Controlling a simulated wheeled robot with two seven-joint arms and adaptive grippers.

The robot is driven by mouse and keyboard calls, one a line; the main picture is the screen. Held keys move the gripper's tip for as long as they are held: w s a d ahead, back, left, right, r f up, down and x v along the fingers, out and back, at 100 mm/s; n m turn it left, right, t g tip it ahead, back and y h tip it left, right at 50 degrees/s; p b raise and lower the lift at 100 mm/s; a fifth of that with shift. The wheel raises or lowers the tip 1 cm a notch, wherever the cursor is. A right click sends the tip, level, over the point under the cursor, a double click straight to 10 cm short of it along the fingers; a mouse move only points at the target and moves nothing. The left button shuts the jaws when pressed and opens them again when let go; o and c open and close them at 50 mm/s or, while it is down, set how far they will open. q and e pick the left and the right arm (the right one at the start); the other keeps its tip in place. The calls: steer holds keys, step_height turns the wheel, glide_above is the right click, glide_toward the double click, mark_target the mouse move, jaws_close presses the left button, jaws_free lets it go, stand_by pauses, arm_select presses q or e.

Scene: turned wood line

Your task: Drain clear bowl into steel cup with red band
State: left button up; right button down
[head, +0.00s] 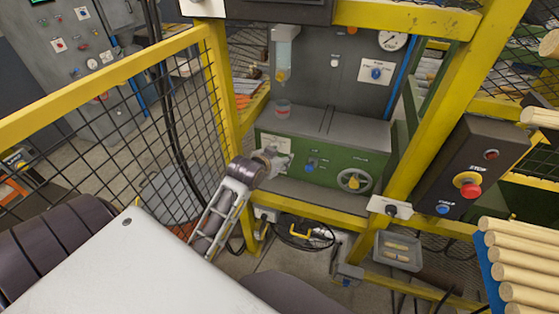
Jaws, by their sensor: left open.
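The clear bowl (283,52) hangs upright on the grey back panel, with a small yellow fitting (281,75) at its lower end. A small cup with a red band (283,107) stands below it on the grey top of the green machine, apart from the bowl. The cup's contents are too small to make out. My left gripper (278,157) is open in front of the green machine's left face, below and slightly left of the cup. It touches neither cup nor bowl. My right gripper is not in view.
A yellow post and mesh fence (120,75) stands at the left, and a slanting yellow post (420,120) at the right. A black stop box (471,170) and wooden dowels (525,270) are at the right. The grey machine top (345,125) right of the cup is clear.

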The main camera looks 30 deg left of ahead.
arm_select(q)
steer(key=shift+s+d+f, duration=0.25)
steer(key=shift+s+f, duration=0.05)
steer(key=shift+f, duration=0.15)
stand_by(0.4)
step_height(320, 180, down, 19)
steer(key=w, duration=0.2)
steer(key=s+d+f+g, duration=0.15)
steer(key=s+f, duration=0.35)
steer(key=f, duration=0.5)
steer(key=s+f+g, duration=0.2)
steer(key=s+f, duration=0.2)
steer(key=f, duration=0.6)
steer(key=s+d+f+m+g+h, duration=0.1)
steer(key=s+d+f+g, duration=0.2)
steer(key=s+f, duration=1.2)
steer(key=s+f+g, duration=0.1)
steer(key=s+f, duration=0.2)
steer(key=s, duration=0.5)
steer(key=s+d+f+g, duration=0.1)
steer(key=s+f+g, duration=0.1)
steer(key=s, duration=0.6)
steer(key=s+f+m+g, duration=0.1)
steer(key=s+f, duration=0.4)
steer(key=s, duration=0.3)
steer(key=shift+s+d+b, duration=0.2)
steer(key=shift+d+b, duration=0.1)
steer(key=shift+b, duration=0.15)
